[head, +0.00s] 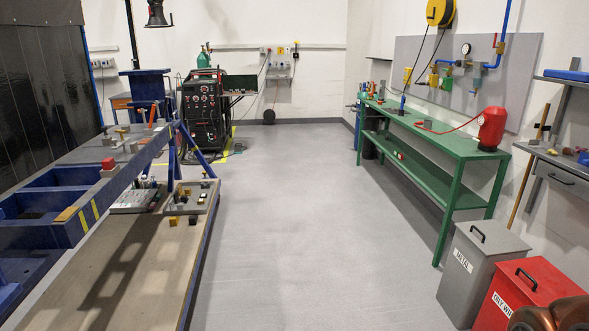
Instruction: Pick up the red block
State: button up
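A small red block (108,163) sits on top of a grey piece (109,173) on the blue frame of the jig (120,182), at the left of the head view. It looks upright and nothing visible covers it. My gripper does not show in this view, so its distance from the red block cannot be told.
A low wooden platform (130,255) lies before the jig, with a tray of small parts (190,197) at its far end. The grey floor (300,220) in the middle is clear. A green bench (450,145) and grey and red bins (482,268) line the right.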

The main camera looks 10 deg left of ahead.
aim_at(109, 164)
jog(key=u, duration=0.3)
jog(key=i, duration=1.7)
jog(key=u, duration=1.25)
jog(key=i, duration=1.2)
jog(key=u, duration=1.65)
jog(key=i, duration=0.6)
jog(key=u, duration=0.4)
